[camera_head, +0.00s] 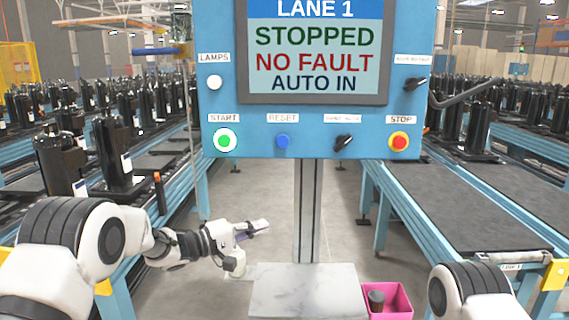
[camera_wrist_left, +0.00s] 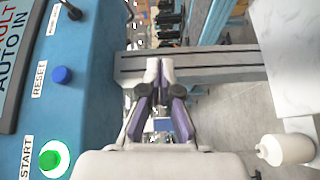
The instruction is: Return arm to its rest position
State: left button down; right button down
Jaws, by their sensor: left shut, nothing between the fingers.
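My left arm comes in from the left in the head view. Its gripper (camera_head: 262,228) is below the control panel (camera_head: 318,138), in front of and left of the panel's post (camera_head: 307,200). In the left wrist view the gripper (camera_wrist_left: 160,66) has its two fingertips together, with nothing between them. The panel (camera_wrist_left: 88,95) fills the left of that view, and the fingers are apart from its buttons. Of my right arm only the upper part shows at the lower right; its gripper is outside the view.
The panel has a lit green start button (camera_head: 225,139), a blue reset button (camera_head: 282,141) and a red stop button (camera_head: 399,141). A marble-topped shelf (camera_head: 305,285) and a pink bin (camera_head: 401,298) stand low in front. Conveyors (camera_head: 455,205) with black compressors flank both sides.

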pick_arm(q)
jog(key=s+a+f+n+t+y, duration=0.1)
jog(key=s+a+f+n+y, duration=0.1)
jog(key=f, duration=0.6)
jog(key=s+a+f+n+y, duration=0.1)
jog(key=s+f, duration=0.1)
jog(key=f, duration=0.6)
jog(key=s+a+f+n+g+y, duration=0.1)
jog(key=s+a+f+y, duration=0.2)
jog(key=s+f, duration=0.5)
jog(key=s+a+f+n+g+y, duration=0.1)
jog(key=s+a+f+y, duration=0.2)
jog(key=s+f, duration=0.45)
jog(key=s+a+f+m+g+y, duration=0.2)
jog(key=s+a+m, duration=0.1)
jog(key=s, duration=0.7)
jog(key=s+a+f+m+g+y, duration=0.2)
jog(key=s+a+f+m+g, duration=0.1)
jog(key=s, duration=0.7)
jog(key=s+a+f+m+g+y, duration=0.2)
jog(key=s+a+m+g, duration=0.1)
jog(key=s, duration=0.6)
jog(key=shift+s+a+f+m, duration=0.15)
jog(key=shift+s+a+m, duration=0.15)
jog(key=shift+s+a, duration=0.1)
